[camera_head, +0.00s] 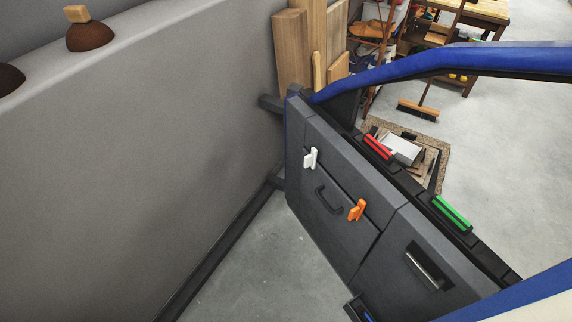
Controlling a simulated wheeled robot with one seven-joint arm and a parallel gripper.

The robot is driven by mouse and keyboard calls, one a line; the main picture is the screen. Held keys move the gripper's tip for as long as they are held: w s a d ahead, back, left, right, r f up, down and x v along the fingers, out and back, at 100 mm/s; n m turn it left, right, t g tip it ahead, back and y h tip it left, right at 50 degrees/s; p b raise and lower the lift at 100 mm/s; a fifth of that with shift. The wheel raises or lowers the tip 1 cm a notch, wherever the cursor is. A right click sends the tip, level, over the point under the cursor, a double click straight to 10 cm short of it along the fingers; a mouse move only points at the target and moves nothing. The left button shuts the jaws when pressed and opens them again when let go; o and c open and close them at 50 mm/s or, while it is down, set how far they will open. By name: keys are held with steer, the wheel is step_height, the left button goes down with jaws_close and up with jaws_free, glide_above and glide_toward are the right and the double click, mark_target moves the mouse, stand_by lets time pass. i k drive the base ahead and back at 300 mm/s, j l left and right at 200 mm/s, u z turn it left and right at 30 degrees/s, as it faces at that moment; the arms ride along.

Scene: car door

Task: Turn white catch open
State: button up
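The white catch (311,158) is a small lever on the inner panel of the dark grey car door (345,222), near the panel's upper left. Its long side stands roughly upright, tilted slightly. An orange catch (357,210) of similar shape sits to its right and lower on the same panel. A black loop handle (327,199) lies between and below them. My gripper is not in view, and nothing touches the white catch.
A red block (378,147) and a green block (452,213) sit along the door's top edge. A blue frame (450,62) arches above the door. A grey wall (150,140) stands left, with bare floor (270,270) between. Wooden boards (292,52) stand behind.

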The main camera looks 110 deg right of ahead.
mark_target(310, 160)
steer(key=z, duration=0.75)
steer(key=l+z, duration=0.15)
steer(key=z, duration=0.65)
